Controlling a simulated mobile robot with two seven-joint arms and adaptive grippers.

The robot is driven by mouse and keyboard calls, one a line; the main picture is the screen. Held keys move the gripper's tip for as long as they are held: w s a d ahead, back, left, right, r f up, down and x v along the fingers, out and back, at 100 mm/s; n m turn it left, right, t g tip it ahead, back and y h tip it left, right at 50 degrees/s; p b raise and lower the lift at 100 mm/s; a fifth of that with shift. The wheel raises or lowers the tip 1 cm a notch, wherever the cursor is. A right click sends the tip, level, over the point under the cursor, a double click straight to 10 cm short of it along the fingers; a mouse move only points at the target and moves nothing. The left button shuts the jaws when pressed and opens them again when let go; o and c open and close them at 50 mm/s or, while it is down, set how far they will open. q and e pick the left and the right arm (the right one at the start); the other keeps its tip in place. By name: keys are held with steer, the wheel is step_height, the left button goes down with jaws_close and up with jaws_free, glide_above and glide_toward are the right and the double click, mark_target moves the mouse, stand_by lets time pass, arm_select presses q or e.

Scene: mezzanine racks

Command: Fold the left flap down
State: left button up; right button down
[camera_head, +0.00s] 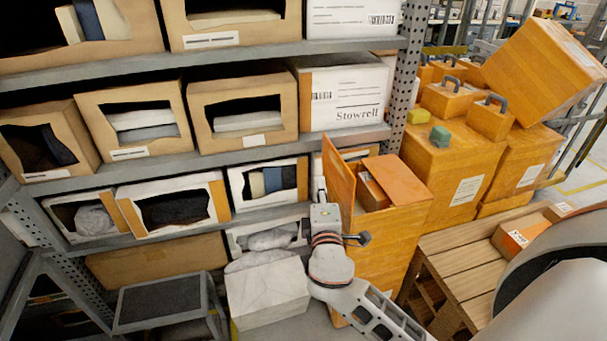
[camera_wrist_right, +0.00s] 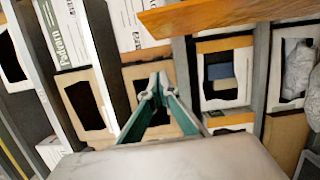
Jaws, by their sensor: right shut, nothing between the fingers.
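An orange carton (camera_head: 385,240) stands in front of the rack with its top partly open. Its left flap (camera_head: 338,178) stands upright along the left edge. Another flap (camera_head: 398,178) lies over the right part of the top, and a smaller box shows inside. My right gripper (camera_head: 319,188) is just left of the upright flap, its fingers shut and empty. In the right wrist view the fingertips (camera_wrist_right: 159,80) point at the rack, and an orange panel (camera_wrist_right: 215,14), likely this flap, crosses the top, apart from them. My left gripper is not in view.
A grey rack (camera_head: 250,150) with several open-fronted boxes stands behind and left of my gripper. A white marbled box (camera_head: 268,290) is below it. Orange cases (camera_head: 450,165) are stacked to the right, and a wooden pallet (camera_head: 465,262) is at lower right.

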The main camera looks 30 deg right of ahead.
mark_target(332, 160)
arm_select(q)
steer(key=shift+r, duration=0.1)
arm_select(e)
steer(key=w+d, duration=0.7)
steer(key=d, duration=0.1)
steer(key=shift+w+d+r, duration=0.1)
steer(key=shift+w+d, duration=0.25)
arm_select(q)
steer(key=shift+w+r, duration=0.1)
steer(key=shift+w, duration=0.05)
